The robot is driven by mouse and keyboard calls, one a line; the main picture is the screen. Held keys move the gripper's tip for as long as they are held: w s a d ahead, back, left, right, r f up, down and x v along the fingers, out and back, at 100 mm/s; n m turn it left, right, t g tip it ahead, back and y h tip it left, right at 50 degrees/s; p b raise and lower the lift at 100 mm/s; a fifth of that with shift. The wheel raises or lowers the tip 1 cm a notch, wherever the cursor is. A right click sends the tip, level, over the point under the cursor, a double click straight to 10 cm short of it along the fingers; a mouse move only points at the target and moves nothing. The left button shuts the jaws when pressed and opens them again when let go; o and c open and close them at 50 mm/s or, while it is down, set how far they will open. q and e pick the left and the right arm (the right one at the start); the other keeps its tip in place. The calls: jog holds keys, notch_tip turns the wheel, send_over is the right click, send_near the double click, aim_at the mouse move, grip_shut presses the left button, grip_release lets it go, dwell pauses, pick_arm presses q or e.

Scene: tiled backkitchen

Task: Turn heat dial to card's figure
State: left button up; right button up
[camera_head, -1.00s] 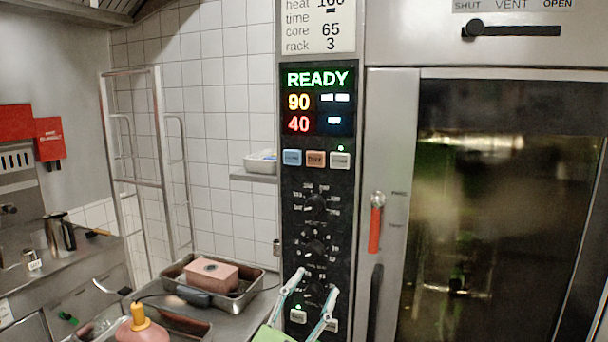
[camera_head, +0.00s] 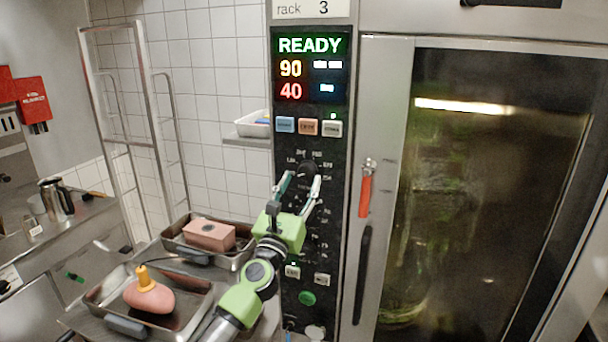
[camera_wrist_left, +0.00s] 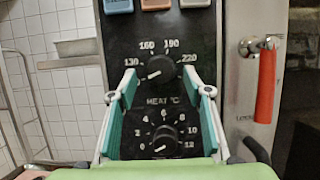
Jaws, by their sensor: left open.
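The heat dial (camera_head: 308,168) is the top black knob on the oven's dark control panel. In the left wrist view the heat dial (camera_wrist_left: 159,70) has marks 130, 160, 190 and 220 around it, and its white pointer seems to face lower left, below 130. My left gripper (camera_head: 300,182) is open. In the left wrist view its teal fingers (camera_wrist_left: 160,82) stand either side of the dial; whether they touch it I cannot tell. The card (camera_head: 308,9) shows only "rack 3" at the top edge; its upper lines are out of view. My right gripper is not in view.
A second knob (camera_wrist_left: 158,141), numbered up to 12, sits just below. The display (camera_head: 310,68) reads READY, 90 and 40. A red-handled lever (camera_head: 366,190) and the door handle are right of the panel. Trays (camera_head: 203,225) stand at lower left.

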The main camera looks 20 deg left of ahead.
aim_at(304, 172)
pick_arm(q)
jog(key=shift+x, duration=1.65)
jog(key=shift+s+r, duration=0.1)
jog(key=shift+s, duration=0.05)
jog(key=c, duration=1)
jog(key=shift+s+r, duration=0.1)
jog(key=shift+r, duration=0.05)
jog(key=shift+c, duration=0.3)
